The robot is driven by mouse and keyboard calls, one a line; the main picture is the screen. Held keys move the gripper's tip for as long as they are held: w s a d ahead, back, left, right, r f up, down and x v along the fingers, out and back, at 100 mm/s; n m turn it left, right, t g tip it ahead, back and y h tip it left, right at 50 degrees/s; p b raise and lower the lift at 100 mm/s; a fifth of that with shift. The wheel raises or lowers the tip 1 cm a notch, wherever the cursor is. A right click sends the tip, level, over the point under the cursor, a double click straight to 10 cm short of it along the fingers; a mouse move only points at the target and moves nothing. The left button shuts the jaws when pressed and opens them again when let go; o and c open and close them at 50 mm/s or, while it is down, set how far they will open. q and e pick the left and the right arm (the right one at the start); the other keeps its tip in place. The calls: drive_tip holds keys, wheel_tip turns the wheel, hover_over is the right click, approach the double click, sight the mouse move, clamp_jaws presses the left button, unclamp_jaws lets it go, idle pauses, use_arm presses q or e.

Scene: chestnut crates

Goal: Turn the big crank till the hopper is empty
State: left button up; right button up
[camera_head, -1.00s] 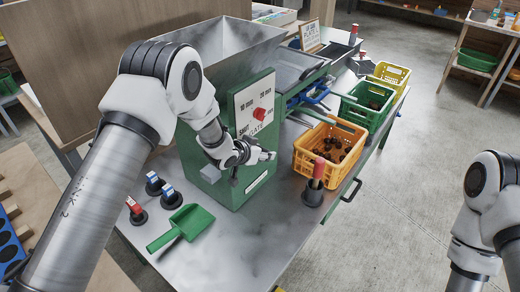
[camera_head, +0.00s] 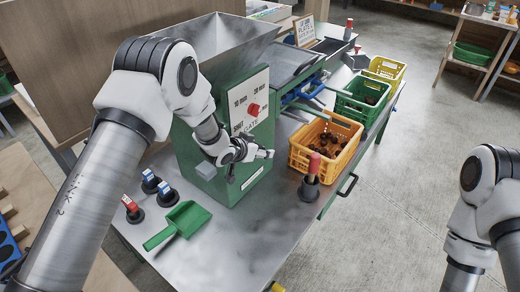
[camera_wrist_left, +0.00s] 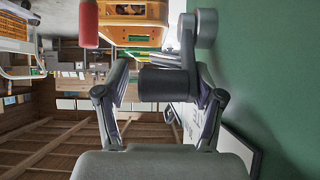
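The big crank's grey arm (camera_wrist_left: 188,45) and black grip (camera_wrist_left: 166,84) show in the left wrist view, beside the green machine wall. My left gripper (camera_wrist_left: 160,88) has its fingers at both sides of the black grip and looks shut on it. In the head view this gripper (camera_head: 256,154) is at the front of the green machine (camera_head: 215,165), below the gate panel, and hides most of the crank. The grey hopper (camera_head: 222,42) tops the machine; its bottom is hidden. My right arm is at the right edge, its gripper out of view.
An orange crate (camera_head: 345,128) with brown chestnuts, a green crate (camera_head: 372,110) and a yellow crate (camera_head: 398,72) line the right side. A red-topped stand (camera_head: 311,180) is near the gripper.

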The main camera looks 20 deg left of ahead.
use_arm(q)
drive_tip(key=v, duration=0.7)
